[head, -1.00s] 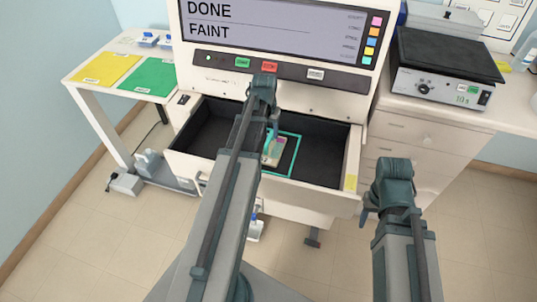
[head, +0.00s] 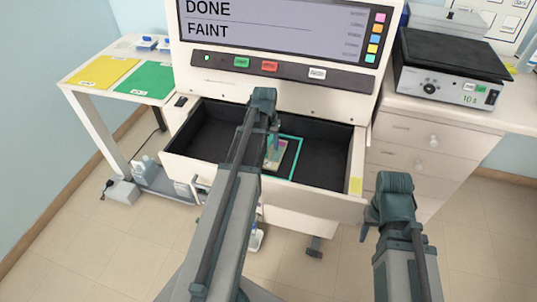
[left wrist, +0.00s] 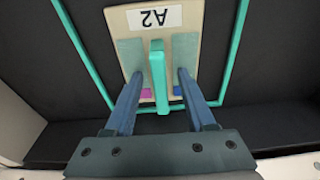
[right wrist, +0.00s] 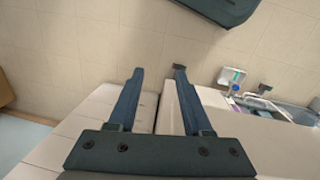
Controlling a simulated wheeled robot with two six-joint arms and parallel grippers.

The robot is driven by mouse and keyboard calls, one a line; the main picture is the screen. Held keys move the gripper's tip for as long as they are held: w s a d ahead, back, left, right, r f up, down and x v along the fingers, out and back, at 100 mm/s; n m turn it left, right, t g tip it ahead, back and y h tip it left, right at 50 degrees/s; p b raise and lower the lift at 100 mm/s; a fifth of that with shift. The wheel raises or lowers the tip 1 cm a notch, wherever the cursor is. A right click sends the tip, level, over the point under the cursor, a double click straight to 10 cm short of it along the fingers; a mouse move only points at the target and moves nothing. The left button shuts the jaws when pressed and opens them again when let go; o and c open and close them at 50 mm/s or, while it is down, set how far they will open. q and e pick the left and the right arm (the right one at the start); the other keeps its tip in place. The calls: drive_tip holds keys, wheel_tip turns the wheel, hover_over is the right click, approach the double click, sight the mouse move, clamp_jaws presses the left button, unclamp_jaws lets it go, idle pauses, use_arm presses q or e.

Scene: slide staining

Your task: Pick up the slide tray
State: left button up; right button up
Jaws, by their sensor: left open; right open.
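The slide tray (head: 277,158) lies inside a teal outline in the open dark drawer. In the left wrist view the tray (left wrist: 118,25) is beige, with a white A2 label, two glass slides with a pink and a blue end, and a raised teal handle (left wrist: 157,75) between them. My left gripper (head: 271,128) is over the tray and partly hides it. Its open fingers (left wrist: 158,76) are either side of the handle, with gaps on both sides. My right gripper (head: 371,226) is open and empty in front of the drawer's right corner.
The drawer (head: 215,130) has raised walls around the tray. The machine's screen (head: 270,25) above it reads DONE and FAINT. Yellow (head: 103,72) and green (head: 146,79) mats lie on the left side table. A hot plate (head: 445,78) stands on the right counter.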

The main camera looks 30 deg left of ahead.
sight(268, 142)
use_arm(q)
clamp_jaws()
drive_tip(key=shift+r, duration=0.1)
idle(0.4)
wheel_tip(268, 142, up, 10)
drive_tip(key=p, duration=1)
